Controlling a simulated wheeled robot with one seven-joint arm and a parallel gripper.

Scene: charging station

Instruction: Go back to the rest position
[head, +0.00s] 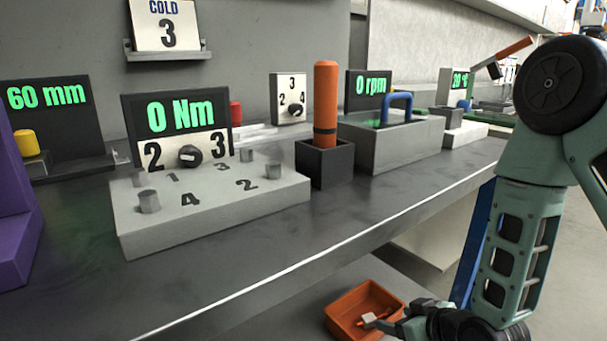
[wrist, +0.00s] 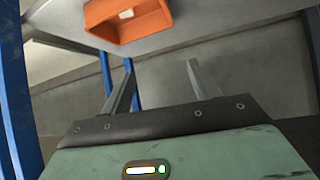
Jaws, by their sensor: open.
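My gripper (wrist: 158,78) is open and empty in the wrist view, its two grey fingers apart with nothing between them. In the head view my gripper (head: 377,321) is low at the bottom right, below the bench's front edge and in front of an orange bin (head: 350,305). The orange bin also shows at the top of the wrist view (wrist: 110,32), beyond the fingers. I cannot tell from the head view whether the fingers touch the bin. My arm hangs down along the right side of the head view.
A grey bench (head: 350,215) runs across the head view. On it stand a numbered block (head: 215,210) with pegs, an orange-handled tool (head: 325,100) upright in a dark holder (head: 324,163), a grey box (head: 392,145) with a blue handle, and display panels. Open floor (head: 575,200) lies to the right.

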